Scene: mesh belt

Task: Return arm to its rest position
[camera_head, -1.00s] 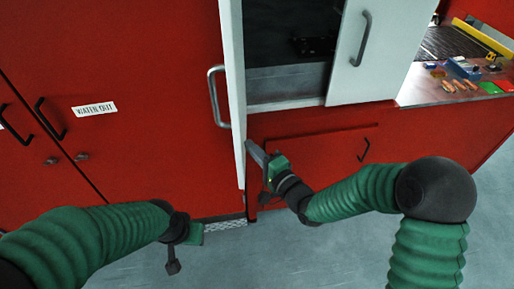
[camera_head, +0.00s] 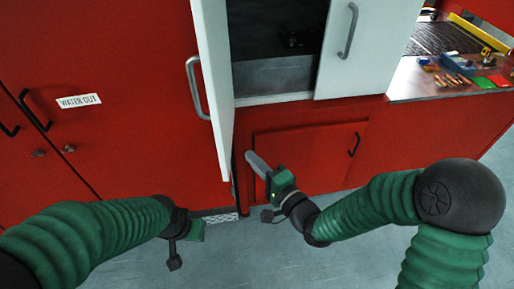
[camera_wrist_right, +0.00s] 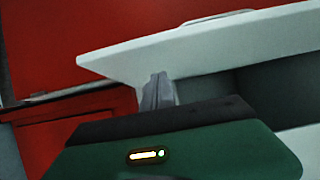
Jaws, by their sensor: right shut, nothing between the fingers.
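My right gripper (camera_head: 254,160) is shut and empty in the head view, in front of the red lower cabinet and just right of the open white door (camera_head: 217,75). In the right wrist view its fingers (camera_wrist_right: 158,92) show together, with the white door's edge (camera_wrist_right: 190,50) behind them. I cannot tell from the pictures if they touch the door. My left gripper (camera_head: 187,228) hangs low at the left, over the floor before the red cabinets; its fingers are too unclear to read.
The open white door juts toward me with a metal handle (camera_head: 197,88). A second white door (camera_head: 337,45) stands right of the dark compartment (camera_head: 275,40). A counter with several small items (camera_head: 455,80) is at the far right. The grey floor (camera_head: 300,255) is clear.

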